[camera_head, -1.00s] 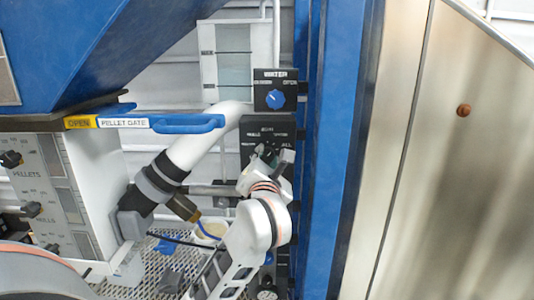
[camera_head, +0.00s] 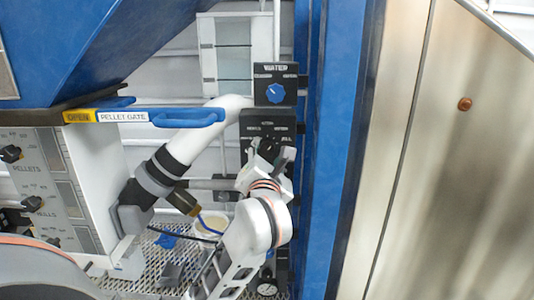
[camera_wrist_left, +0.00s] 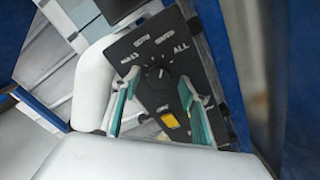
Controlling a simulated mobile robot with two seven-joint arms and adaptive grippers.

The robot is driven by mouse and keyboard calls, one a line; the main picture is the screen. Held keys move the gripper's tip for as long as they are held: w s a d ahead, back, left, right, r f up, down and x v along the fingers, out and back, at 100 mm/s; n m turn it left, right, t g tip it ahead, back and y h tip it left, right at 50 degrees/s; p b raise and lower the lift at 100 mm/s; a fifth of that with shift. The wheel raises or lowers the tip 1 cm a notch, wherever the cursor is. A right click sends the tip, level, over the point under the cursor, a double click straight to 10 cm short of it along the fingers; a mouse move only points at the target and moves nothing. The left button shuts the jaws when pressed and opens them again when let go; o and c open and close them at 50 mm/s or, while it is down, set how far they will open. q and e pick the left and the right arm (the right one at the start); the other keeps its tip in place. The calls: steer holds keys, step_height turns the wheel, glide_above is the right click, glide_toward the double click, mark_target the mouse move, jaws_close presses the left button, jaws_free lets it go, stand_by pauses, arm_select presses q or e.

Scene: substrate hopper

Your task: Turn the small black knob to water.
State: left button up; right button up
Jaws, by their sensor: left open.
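The small black knob (camera_wrist_left: 158,76) shows in the left wrist view on a black panel (camera_wrist_left: 168,50) lettered with BOTH, WATER and ALL; one more label at its left is hard to read. A thin white mark on the knob points roughly up toward the lettering. My left gripper (camera_wrist_left: 157,100) is open, with one teal finger on each side of the knob in the picture. I cannot tell whether they touch it.
A separate blue knob (camera_head: 275,93) on a WATER box (camera_head: 276,72) sits just above the panel. A blue pellet gate handle (camera_head: 188,118) juts out at left. A blue post (camera_head: 335,130) stands close on the right. A mesh shelf (camera_head: 145,268) lies below.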

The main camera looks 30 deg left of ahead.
arm_select(q)
steer(key=v, duration=0.6)
steer(key=shift+s, duration=0.1)
stand_by(0.4)
